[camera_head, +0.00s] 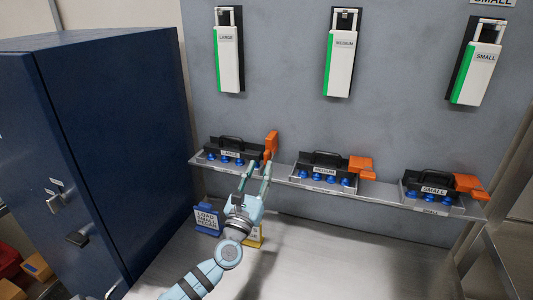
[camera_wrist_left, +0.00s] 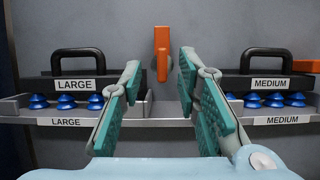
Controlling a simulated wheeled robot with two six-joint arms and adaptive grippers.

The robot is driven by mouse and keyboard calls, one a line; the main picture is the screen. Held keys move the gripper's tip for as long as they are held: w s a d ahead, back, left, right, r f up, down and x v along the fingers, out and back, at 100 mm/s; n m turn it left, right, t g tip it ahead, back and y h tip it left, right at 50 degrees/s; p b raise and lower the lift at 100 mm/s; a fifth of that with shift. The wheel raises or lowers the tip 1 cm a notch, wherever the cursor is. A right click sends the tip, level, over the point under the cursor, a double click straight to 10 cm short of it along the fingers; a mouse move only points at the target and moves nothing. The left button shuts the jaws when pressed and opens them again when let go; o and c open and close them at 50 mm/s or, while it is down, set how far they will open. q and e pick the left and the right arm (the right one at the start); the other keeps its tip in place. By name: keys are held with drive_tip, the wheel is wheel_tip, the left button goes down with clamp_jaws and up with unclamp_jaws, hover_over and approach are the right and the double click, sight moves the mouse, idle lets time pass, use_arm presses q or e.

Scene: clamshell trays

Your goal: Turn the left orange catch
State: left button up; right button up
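The left orange catch (camera_head: 271,143) stands upright at the right end of the LARGE tray (camera_head: 212,152) on the wall shelf. My left gripper (camera_head: 260,168) is open and empty, in front of the shelf and just below the catch. In the left wrist view the gripper (camera_wrist_left: 160,72) has its teal finger pads wide apart, with a gap to the catch. My right gripper is not in view.
The MEDIUM tray (camera_head: 306,170) has an orange catch (camera_head: 361,168) lying sideways, as does the SMALL tray with its catch (camera_head: 468,186). A dark blue cabinet (camera_head: 110,130) stands left.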

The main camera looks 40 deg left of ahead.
sight(265, 159)
use_arm(q)
drive_tip(key=x, duration=0.5)
drive_tip(key=shift+w+f, duration=0.25)
drive_tip(key=shift+w, duration=0.3)
drive_tip(key=shift+s+r, duration=0.1)
drive_tip(key=shift+s, duration=0.05)
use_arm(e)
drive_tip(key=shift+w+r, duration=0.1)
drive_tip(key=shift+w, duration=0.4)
use_arm(q)
clamp_jaws()
